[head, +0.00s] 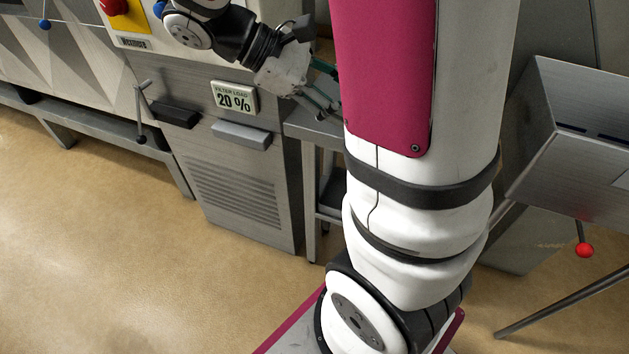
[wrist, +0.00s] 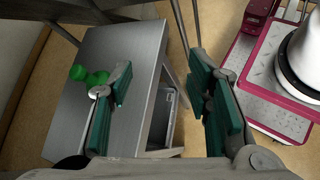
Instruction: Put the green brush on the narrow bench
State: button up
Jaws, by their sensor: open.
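The green brush (wrist: 78,72) shows in the wrist view as small green shapes over the grey metal top of the narrow bench (wrist: 130,45). It appears to rest on that top, partly hidden behind my left finger. My gripper (wrist: 160,85) is open, with nothing between its green-padded fingers. It is above the bench, with the brush to the left of the finger gap. In the head view my gripper (head: 327,90) is over the bench (head: 305,125), partly hidden by my arm. The brush cannot be made out in the head view.
A metal cabinet (head: 245,190) with a filter load sign (head: 234,98) stands left of the bench. A metal box (head: 575,140) and a red-knobbed lever (head: 584,250) are at the right. Open floor (head: 100,250) lies at the left front.

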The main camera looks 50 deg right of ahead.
jog(key=s+a+m+t+y, duration=0.2)
jog(key=s+a+t+y, duration=0.2)
jog(key=a, duration=0.4)
jog(key=s+a+m+t+y, duration=0.3)
jog(key=s+a, duration=0.3)
jog(key=a, duration=0.3)
jog(key=shift+r+t+y, duration=0.45)
jog(key=shift+t+y, duration=0.05)
jog(key=shift+t, duration=0.4)
jog(key=shift+s, duration=0.1)
